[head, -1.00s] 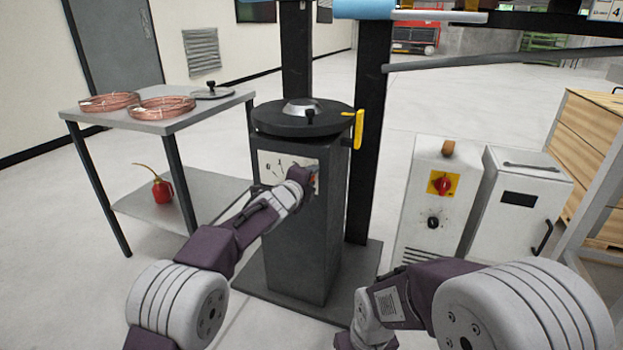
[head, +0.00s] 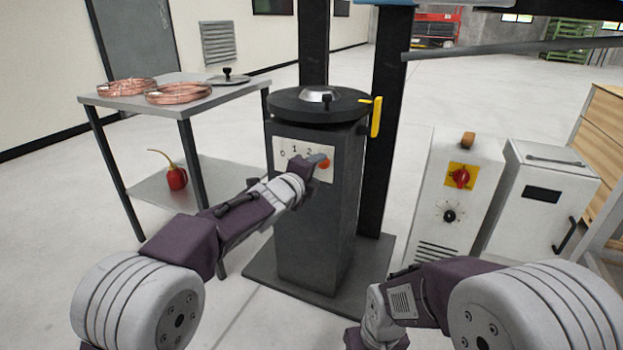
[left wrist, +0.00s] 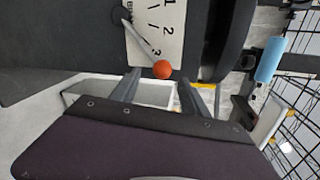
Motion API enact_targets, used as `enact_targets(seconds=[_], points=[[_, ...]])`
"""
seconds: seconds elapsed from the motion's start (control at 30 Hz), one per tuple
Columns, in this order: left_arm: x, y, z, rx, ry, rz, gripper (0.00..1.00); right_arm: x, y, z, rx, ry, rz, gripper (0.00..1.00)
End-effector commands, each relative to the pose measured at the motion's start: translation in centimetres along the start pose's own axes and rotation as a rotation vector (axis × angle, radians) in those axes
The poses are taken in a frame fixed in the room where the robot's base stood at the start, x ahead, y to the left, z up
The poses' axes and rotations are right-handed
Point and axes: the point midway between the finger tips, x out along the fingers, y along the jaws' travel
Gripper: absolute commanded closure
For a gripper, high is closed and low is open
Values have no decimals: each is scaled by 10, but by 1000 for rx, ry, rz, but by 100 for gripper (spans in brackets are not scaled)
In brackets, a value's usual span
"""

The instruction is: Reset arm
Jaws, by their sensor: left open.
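A black pedestal machine (head: 310,220) stands in the middle of the head view, with a pale dial plate (head: 289,152) marked with numbers on its front. A lever with an orange-red ball knob (head: 324,164) is at the plate's right side. In the left wrist view the knob (left wrist: 162,69) sits beside the 3. My left gripper (left wrist: 168,90) is open, its two fingers on either side below the knob and apart from it. In the head view my left forearm (head: 250,205) reaches toward the plate. My right arm (head: 435,290) is low at the right; its gripper is out of view.
A grey table (head: 190,112) with copper coils (head: 180,93) stands at the left, with a red oil can (head: 176,177) on its lower shelf. White cabinets (head: 545,200) stand at the right. A yellow handle (head: 376,117) sticks out beside the pedestal top.

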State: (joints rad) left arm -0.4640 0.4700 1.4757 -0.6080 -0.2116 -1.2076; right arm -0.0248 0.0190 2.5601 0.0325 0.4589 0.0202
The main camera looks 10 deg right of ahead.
Motion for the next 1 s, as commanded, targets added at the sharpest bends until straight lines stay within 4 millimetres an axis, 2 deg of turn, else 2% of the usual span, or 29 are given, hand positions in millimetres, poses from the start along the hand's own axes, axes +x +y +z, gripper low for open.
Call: enact_targets(seconds=[0.1, 0.2, 0.53, 0.57, 0.67, 0.7, 0.77, 0.8, 0.87, 0.9, 0.97, 1.0], points=[[-18, -1, 1, 0, -1, -1, 47, 1, 0, 0, 0, 0, 0, 53], [-26, 0, 0, 0, -1, 1, 47, 1, 0, 0, 0, 0, 0, 53], [-29, -2, 3, 0, -4, 0, 47, -1, 0, 0, 0, 0, 0, 53], [-30, -6, 8, -1, -10, 1, 47, -6, 0, -1, 0, 0, 0, 53], [-43, -35, 42, -7, -59, -12, 47, -29, 0, -3, 0, 0, 0, 53], [-56, -51, 64, -13, -92, -10, 47, -46, -1, -5, 0, 0, 0, 53], [-84, -60, 105, -54, -158, 34, 47, -77, -2, -8, 0, 0, 0, 53], [-105, -47, 128, -116, -207, 97, 47, -93, -2, -10, 0, 1, 0, 53], [-139, -16, 152, -269, -285, 205, 47, -112, -2, -12, 0, 1, 0, 53], [-163, 9, 161, -400, -342, 278, 47, -122, -2, -13, 0, 1, 0, 53], [-202, 47, 165, -614, -435, 386, 47, -136, -3, -14, 0, 1, 0, 53], [-228, 73, 162, -761, -502, 454, 47, -143, -3, -15, 0, 1, 0, 53]])
